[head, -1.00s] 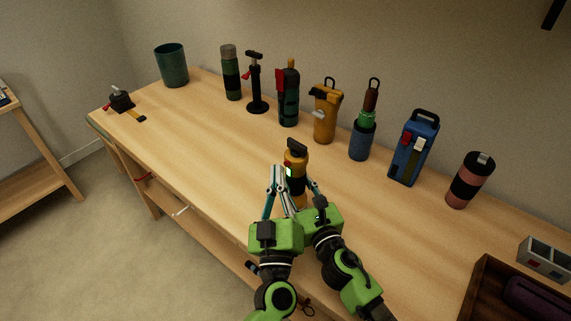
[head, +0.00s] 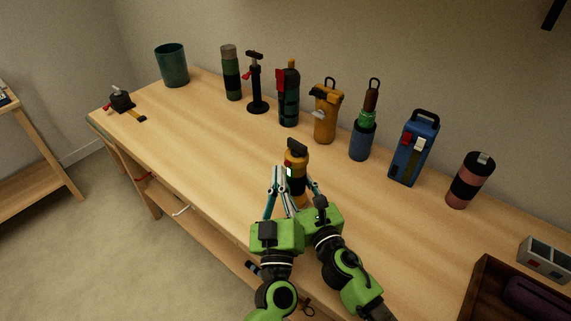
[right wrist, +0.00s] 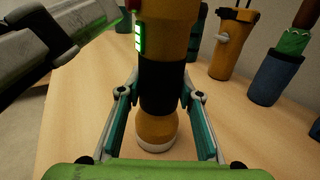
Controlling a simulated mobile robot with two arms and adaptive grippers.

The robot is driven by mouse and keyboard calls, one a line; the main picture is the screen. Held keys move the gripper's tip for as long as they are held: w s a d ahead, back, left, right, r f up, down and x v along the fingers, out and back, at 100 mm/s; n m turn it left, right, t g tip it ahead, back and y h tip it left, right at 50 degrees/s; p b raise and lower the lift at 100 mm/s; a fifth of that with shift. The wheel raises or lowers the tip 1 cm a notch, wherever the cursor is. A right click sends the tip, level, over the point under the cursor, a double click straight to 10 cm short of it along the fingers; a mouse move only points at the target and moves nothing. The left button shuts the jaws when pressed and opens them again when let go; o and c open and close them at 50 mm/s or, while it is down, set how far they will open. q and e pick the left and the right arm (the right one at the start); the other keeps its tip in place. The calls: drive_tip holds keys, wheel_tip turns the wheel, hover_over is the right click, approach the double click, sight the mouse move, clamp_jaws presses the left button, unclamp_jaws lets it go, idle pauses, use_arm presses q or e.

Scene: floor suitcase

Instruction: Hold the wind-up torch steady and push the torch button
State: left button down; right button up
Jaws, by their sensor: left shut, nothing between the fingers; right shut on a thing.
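The wind-up torch (head: 297,160) stands upright near the table's front edge, yellow with a black band and black top. My right gripper (right wrist: 160,92) is shut around its black band (right wrist: 161,75), one finger on each side. A lit green indicator (right wrist: 138,36) shows on the torch's left side. A bit of red, perhaps the button (right wrist: 132,4), is cut by the top edge above it. My left gripper (head: 277,170) is shut and empty, close on the torch's left. Its fingers also show in the right wrist view (right wrist: 85,22); contact with the button cannot be told.
Several flasks and tools stand along the back, including a yellow flask (head: 325,122), a blue lantern (head: 406,165) and a pink-black canister (head: 469,182). A teal cup (head: 172,66) is far left. A dark tray (head: 484,290) is front right. The table's left middle is clear.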

use_arm(q)
drive_tip(key=shift+w+d+r+n, duration=0.3)
drive_tip(key=shift+w+r, duration=0.15)
drive_tip(key=shift+r, duration=0.1)
drive_tip(key=shift+s+a+r, duration=0.1)
drive_tip(key=shift+s+r, duration=0.35)
drive_tip(key=shift+s, duration=0.2)
drive_tip(key=s+a, duration=0.3)
drive_tip(key=shift+s+a+r, duration=0.1)
drive_tip(key=shift+s+a, duration=0.15)
drive_tip(key=shift+s, duration=0.15)
idle(0.4)
idle(1.0)
idle(0.5)
